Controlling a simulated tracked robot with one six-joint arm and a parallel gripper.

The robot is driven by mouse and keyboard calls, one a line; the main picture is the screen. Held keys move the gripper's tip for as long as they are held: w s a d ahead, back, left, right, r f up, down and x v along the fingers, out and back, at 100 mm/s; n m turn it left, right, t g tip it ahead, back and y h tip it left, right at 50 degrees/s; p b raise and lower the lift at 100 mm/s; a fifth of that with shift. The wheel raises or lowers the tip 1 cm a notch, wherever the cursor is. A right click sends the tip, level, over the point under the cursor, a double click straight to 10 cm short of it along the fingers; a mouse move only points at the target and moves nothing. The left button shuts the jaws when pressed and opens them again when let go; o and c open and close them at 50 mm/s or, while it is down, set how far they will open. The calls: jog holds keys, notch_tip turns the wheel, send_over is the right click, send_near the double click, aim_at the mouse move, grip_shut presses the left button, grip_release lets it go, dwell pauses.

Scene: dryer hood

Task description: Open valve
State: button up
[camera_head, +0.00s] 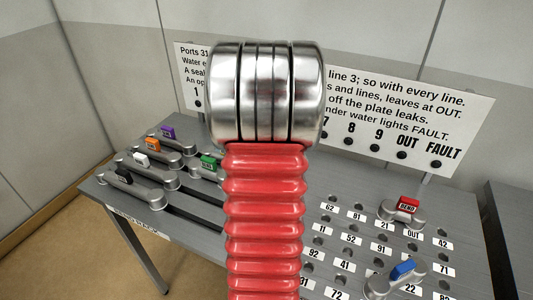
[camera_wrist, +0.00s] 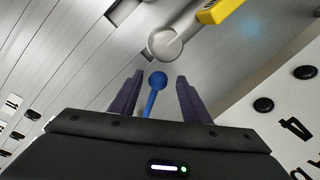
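My gripper (camera_wrist: 158,76) shows in the wrist view with its two dark fingers apart. A blue ball-ended lever (camera_wrist: 157,81) stands between the fingers, with gaps visible on both sides. Its lower end is hidden behind my gripper body. Just beyond it is a round silver knob or fitting end (camera_wrist: 165,43), with a yellow block (camera_wrist: 221,10) to its upper right. I cannot tell for sure which of these is the valve. In the head view my red ribbed arm covers the middle, and my gripper is hidden.
A grey table carries a rack of fittings with coloured labels (camera_head: 146,160) at left. A plate with numbered holes (camera_head: 350,240) at right holds a red-labelled bend (camera_head: 404,209) and a blue-topped fitting (camera_head: 396,278). A white sign (camera_head: 410,105) stands behind.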

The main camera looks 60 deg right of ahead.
notch_tip(320, 180, up, 13)
jog(key=s+a, duration=0.1)
jog(key=a, duration=0.1)
jog(key=shift+s+r, duration=0.2)
jog(key=shift+s, duration=0.2)
dwell(0.7)
jog(key=w+a+r+n+t, duration=0.1)
jog(key=w+a+n, duration=0.3)
jog(key=a, duration=0.5)
jog(key=w+a+r+n, duration=0.1)
jog(key=w+a+n, duration=0.35)
jog(key=a, duration=0.35)
jog(key=w+a+n+t, duration=0.1)
jog(key=w+a+n, duration=0.3)
jog(key=a, duration=0.5)
jog(key=s+a+f+n+t, duration=0.1)
jog(key=s+a+f+n, duration=0.1)
jog(key=a+n, duration=0.5)
jog(key=s+a+f+n+t+y, duration=0.1)
jog(key=s+a+n, duration=0.3)
jog(key=a+n, duration=0.4)
jog(key=a+f, duration=0.1)
jog(key=a, duration=0.5)
jog(key=shift+s+a+y, duration=0.3)
jog(key=shift+s+a, duration=0.05)
jog(key=shift+a, duration=0.05)
